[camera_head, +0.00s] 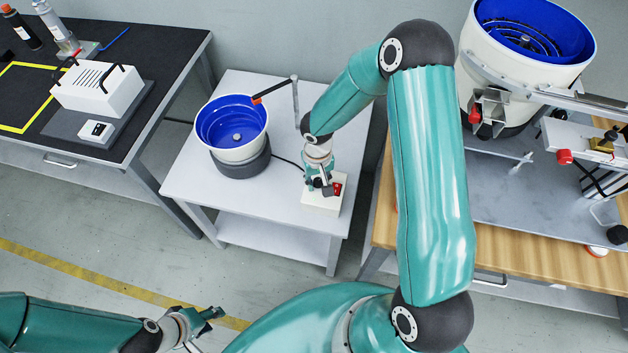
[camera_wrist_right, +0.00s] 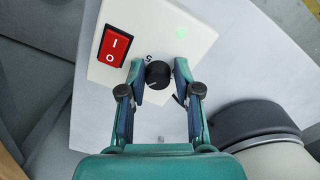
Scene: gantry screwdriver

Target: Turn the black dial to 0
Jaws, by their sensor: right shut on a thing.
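The black dial (camera_wrist_right: 158,73) sits on a white control box (camera_wrist_right: 165,25) in the right wrist view. A "5" is printed beside the dial; its other markings are hidden or not readable. My right gripper (camera_wrist_right: 159,82) has one finger on each side of the dial and is shut on it. In the head view my right gripper (camera_head: 318,184) comes down over the control box (camera_head: 320,207) and mostly hides the dial. My left gripper (camera_head: 212,315) is low at the left, away from the box and over the floor; its jaw opening is unclear.
A red rocker switch (camera_wrist_right: 114,46) and a green light (camera_wrist_right: 181,61) are on the box. A blue-lined bowl feeder (camera_head: 233,128) stands on the same white table (camera_head: 185,185). A larger feeder (camera_head: 525,50) stands right, a black bench (camera_head: 130,60) left.

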